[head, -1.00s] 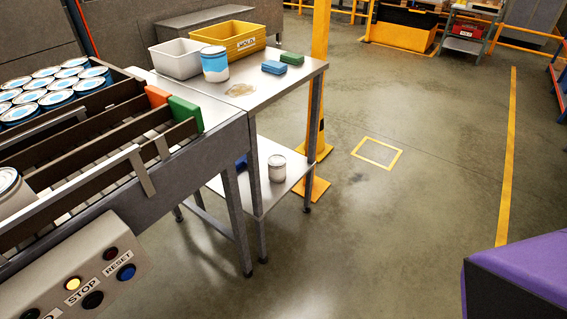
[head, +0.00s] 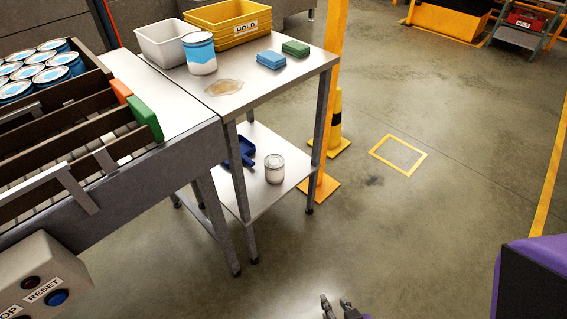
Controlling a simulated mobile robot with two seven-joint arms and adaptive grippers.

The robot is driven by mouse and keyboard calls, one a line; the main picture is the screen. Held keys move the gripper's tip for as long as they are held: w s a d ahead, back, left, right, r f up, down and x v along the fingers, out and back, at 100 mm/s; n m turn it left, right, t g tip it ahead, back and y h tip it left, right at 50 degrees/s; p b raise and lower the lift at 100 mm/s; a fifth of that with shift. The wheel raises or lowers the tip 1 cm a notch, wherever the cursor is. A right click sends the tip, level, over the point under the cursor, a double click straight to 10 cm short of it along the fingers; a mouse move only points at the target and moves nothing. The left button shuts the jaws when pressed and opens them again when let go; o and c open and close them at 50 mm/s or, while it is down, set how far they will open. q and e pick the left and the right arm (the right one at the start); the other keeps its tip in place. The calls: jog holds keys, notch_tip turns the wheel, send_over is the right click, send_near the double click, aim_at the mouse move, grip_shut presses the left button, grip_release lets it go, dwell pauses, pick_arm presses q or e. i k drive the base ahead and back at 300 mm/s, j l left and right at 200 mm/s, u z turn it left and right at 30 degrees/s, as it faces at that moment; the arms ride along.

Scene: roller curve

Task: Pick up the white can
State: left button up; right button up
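A small white can (head: 274,169) stands upright on the lower shelf (head: 262,200) of the metal side table. A larger white and blue can (head: 200,54) stands on the tabletop, beside a tan spill (head: 224,87). My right gripper (head: 337,303) shows at the bottom edge, low in front of the table and well apart from both cans. Its two fingers are spread with nothing between them. My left gripper is out of view.
The tabletop (head: 262,93) also holds a white bin (head: 163,45), a yellow bin (head: 245,36), a blue sponge (head: 271,60) and a green one (head: 295,48). A blue dustpan (head: 240,153) lies left of the small can. A yellow post (head: 325,150) stands behind the table.

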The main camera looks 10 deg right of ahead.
aim_at(274, 164)
jog(key=i+l, duration=0.15)
jog(key=l, duration=0.2)
jog(key=i+l, duration=0.2)
jog(key=l, duration=0.15)
jog(key=i+l, duration=0.15)
jog(key=l, duration=0.15)
jog(key=i+l, duration=0.7)
jog(key=l, duration=0.25)
jog(key=i+l+u, duration=0.1)
jog(key=i+l, duration=0.25)
jog(key=l, duration=0.1)
